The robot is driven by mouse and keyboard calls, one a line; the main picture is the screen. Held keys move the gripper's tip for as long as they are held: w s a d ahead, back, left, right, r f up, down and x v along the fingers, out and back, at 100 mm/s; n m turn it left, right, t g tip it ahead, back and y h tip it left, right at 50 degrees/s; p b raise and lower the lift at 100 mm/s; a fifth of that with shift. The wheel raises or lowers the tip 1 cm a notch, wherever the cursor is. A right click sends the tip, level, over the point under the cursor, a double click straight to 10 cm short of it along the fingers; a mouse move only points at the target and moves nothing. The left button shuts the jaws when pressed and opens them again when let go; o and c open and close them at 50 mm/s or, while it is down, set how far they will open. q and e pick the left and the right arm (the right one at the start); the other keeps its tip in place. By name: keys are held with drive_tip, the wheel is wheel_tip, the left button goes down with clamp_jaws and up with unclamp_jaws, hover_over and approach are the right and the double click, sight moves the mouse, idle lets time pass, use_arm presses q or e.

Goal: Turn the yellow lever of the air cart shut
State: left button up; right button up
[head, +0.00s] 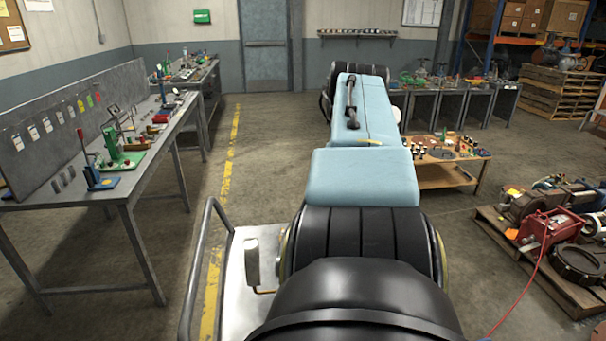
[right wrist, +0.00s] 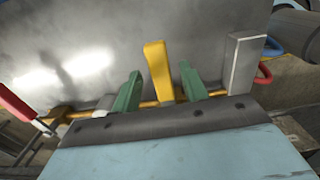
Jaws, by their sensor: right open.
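The yellow lever (right wrist: 158,70) stands upright in the right wrist view, in front of a grey metal panel (right wrist: 70,40). A brass-coloured pipe (right wrist: 218,93) runs crosswise at its foot. My right gripper (right wrist: 160,80) is open, with one green finger on each side of the lever and a gap to each. In the head view the lever and the right gripper do not show; my own arm fills the middle. Part of the cart shows there, with a bent tube rail (head: 207,225) and a grey plate (head: 232,290). My left gripper is not in view.
A red handle (right wrist: 17,105) lies left of the lever, a grey block (right wrist: 243,62) and a blue handle (right wrist: 272,48) right. In the head view, a workbench (head: 75,195) stands left and a loaded pallet (head: 565,292) right. Floor between bench and cart is clear.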

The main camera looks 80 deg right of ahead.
drive_tip(key=shift+r, duration=0.1)
wheel_tip(320, 180, up, 13)
drive_tip(key=p, duration=0.2)
drive_tip(key=shift+r, duration=0.15)
drive_tip(key=shift+a, duration=0.1)
idle(0.5)
